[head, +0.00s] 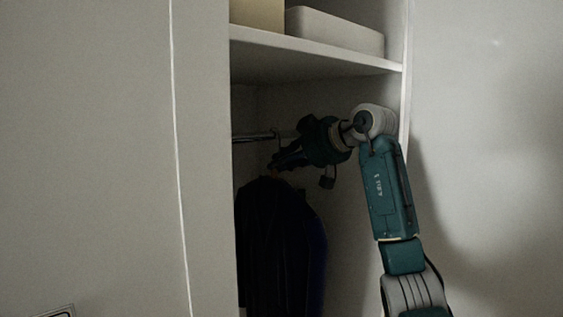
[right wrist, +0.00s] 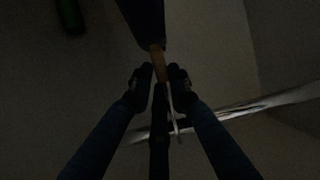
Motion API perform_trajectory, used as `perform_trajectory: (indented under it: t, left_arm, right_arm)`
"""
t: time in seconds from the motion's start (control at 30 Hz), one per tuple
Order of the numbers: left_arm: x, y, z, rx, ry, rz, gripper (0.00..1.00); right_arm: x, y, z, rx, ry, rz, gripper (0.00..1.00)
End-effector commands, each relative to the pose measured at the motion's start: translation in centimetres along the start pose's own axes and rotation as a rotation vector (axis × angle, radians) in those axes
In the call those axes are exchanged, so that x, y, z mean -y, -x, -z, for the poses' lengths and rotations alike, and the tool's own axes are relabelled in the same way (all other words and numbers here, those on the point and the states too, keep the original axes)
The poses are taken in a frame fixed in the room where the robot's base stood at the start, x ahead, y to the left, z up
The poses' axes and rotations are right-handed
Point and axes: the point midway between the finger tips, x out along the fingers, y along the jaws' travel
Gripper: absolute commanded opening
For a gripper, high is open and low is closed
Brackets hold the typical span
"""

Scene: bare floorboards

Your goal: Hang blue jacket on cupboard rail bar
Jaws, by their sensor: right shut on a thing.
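The dark blue jacket (head: 280,245) hangs upright inside the open cupboard in the head view. Its edge also shows at the top of the right wrist view (right wrist: 146,20). The metal rail bar (head: 251,137) runs across the cupboard above the jacket, and it crosses the right wrist view (right wrist: 255,104). My right gripper (head: 279,165) is shut on the wooden neck of the jacket's hanger (right wrist: 158,64). The hanger's hook (head: 276,138) is at the rail's height; I cannot tell whether it rests on the bar. My left gripper is out of view.
A white shelf (head: 310,58) is above the rail and my arm. It bears a tan box (head: 258,13) and a white box (head: 335,30). The cupboard's left panel (head: 200,160) and right side edge bound the opening. The light is dim inside.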

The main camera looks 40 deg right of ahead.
Motion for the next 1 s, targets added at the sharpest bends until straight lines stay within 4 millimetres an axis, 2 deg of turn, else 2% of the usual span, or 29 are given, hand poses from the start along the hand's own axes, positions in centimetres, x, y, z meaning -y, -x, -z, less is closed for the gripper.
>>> perform_trajectory:
  t: [0.3,0.33,0.4,0.43,0.77,0.87,1.0]
  left_arm:
    - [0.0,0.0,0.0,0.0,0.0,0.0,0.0]
    - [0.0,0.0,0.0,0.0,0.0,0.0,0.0]
    - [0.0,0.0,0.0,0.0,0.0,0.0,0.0]
    - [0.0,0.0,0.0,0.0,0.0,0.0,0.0]
    - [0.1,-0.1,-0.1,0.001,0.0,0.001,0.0]
    - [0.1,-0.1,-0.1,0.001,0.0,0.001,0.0]
    - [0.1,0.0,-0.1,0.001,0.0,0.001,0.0]
  right_arm:
    - [0.0,0.1,0.1,-0.005,0.0,-0.001,0.0]
    - [0.0,0.1,0.1,-0.005,0.0,-0.001,0.23]
    - [0.0,0.1,0.1,-0.005,0.0,-0.001,0.37]
    - [0.0,0.1,0.1,-0.004,0.0,-0.001,0.39]
    - [0.0,0.2,-0.1,0.002,0.0,0.0,0.39]
    - [-0.1,1.3,-0.1,-0.001,0.001,-0.001,0.39]
    - [-0.1,4.0,0.0,-0.002,0.002,-0.005,0.39]
